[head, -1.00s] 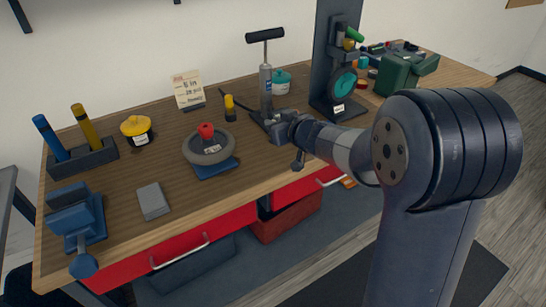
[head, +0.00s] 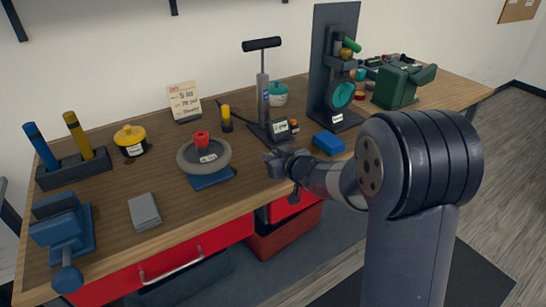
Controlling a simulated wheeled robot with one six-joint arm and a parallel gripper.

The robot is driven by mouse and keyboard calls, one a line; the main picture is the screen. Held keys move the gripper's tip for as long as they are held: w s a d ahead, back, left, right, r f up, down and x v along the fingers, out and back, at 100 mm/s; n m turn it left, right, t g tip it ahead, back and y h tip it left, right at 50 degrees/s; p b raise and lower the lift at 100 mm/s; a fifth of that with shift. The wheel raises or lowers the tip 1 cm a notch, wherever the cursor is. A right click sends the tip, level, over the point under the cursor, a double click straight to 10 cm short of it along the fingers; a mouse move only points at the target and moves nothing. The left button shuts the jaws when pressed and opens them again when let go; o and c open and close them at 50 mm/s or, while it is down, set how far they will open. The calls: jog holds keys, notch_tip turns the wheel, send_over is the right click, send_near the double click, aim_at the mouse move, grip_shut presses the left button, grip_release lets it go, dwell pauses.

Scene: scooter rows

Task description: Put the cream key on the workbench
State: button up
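The workbench (head: 108,196) has a brown wooden top and red drawers below. My gripper (head: 272,163) is at the end of my arm, over or beside the front part of the bench top, just right of the grey ring on its blue base. It is small and seen from behind, so I cannot tell whether its fingers are open or shut or whether they hold anything. I cannot make out a cream key anywhere in view; my arm hides part of the bench front and floor.
Near my gripper stand a grey ring (head: 184,158) with a red knob, a hand pump (head: 263,95) and a blue block (head: 328,143). A blue vise (head: 62,232) and grey block (head: 144,211) are at left. A green box (head: 396,88) stands at right.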

jog(key=o, duration=0.5)
jog(key=shift+c, duration=0.2)
jog(key=shift+r, duration=0.25)
jog(key=p+v, duration=0.2)
jog(key=v, duration=1)
jog(key=shift+f, duration=0.15)
